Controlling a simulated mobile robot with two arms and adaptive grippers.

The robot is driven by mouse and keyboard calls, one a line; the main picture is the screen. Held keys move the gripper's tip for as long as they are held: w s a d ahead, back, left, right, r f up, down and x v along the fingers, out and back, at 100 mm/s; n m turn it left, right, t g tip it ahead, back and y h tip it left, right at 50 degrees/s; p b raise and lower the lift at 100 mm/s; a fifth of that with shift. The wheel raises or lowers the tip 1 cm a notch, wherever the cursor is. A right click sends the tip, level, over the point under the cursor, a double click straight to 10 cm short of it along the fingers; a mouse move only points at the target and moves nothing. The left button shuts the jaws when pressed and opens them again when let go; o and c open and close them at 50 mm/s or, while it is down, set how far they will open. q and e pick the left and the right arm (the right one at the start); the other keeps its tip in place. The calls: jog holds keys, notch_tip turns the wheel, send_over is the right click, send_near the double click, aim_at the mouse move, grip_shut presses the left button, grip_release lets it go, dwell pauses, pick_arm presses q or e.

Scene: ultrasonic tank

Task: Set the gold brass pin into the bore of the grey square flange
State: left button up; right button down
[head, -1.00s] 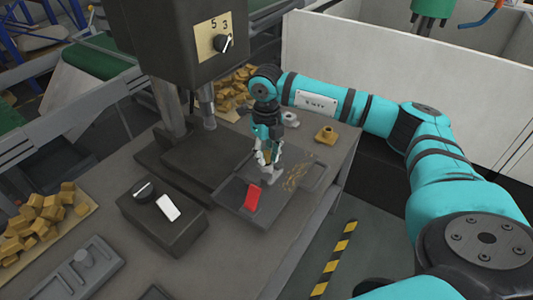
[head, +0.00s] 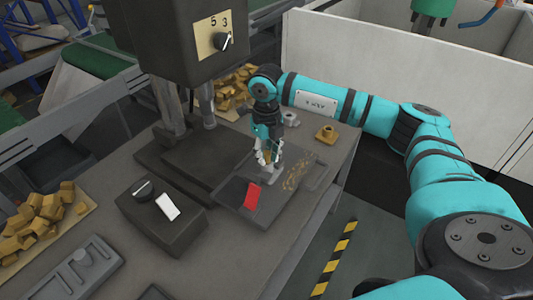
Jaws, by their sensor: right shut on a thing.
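My right gripper (head: 268,158) points down over the dark tray (head: 229,200) and is shut on the gold brass pin (head: 267,156), of which only a little shows between the fingers. A light grey piece (head: 269,175), which looks like the grey square flange, lies on the tray directly below the fingertips. The fingers hide its bore, and I cannot tell whether the pin is in it or just above it. My left gripper is not in view.
A red block (head: 252,196) lies on the tray. A brass flanged part (head: 326,134) and another grey part (head: 290,117) stand behind on the bench. The press (head: 175,40) stands left of my gripper. A dark control box (head: 162,218) is at front left.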

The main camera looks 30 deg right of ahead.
jog(key=shift+f, duration=0.15)
jog(key=c, duration=0.6)
grip_release()
jog(key=shift+r+p, duration=2.2)
jog(key=shift+r, duration=1.4)
jog(key=shift+f, duration=0.1)
